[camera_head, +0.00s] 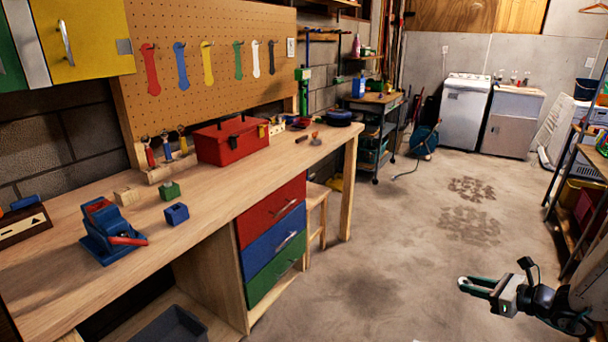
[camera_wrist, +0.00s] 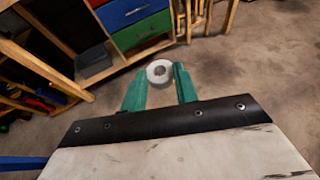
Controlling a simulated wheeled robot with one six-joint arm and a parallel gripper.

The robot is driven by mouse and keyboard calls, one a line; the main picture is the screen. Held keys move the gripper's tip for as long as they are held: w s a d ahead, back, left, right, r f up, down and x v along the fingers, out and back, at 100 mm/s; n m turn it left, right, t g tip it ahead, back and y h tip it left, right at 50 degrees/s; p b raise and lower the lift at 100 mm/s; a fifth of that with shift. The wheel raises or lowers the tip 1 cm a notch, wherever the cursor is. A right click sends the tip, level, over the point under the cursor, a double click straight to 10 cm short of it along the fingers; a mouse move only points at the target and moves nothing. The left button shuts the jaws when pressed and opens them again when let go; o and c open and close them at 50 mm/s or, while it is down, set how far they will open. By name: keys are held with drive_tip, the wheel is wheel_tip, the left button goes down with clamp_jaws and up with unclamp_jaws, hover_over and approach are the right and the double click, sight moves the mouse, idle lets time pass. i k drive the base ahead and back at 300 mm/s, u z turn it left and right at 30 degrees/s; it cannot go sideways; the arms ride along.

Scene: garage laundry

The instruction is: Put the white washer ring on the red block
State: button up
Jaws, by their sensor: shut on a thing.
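My gripper (camera_head: 478,287) is at the lower right in the head view, out over the open floor and well apart from the workbench. In the wrist view its two green fingers (camera_wrist: 160,84) are shut on the white washer ring (camera_wrist: 160,71), held at their tips with its round hole facing the camera. The ring shows as a small white tip in the head view (camera_head: 463,281). I cannot make out a red block for certain. A green block (camera_head: 170,191) and a blue block (camera_head: 177,213) stand on the workbench.
The wooden workbench (camera_head: 225,190) runs along the left. It carries a red toolbox (camera_head: 232,141), a blue vise (camera_head: 108,232) and a wooden block (camera_head: 127,196). Shelving (camera_head: 575,190) stands close at the right. The middle floor is clear.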

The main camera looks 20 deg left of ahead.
sight(100, 206)
drive_tip(key=u, duration=1.7)
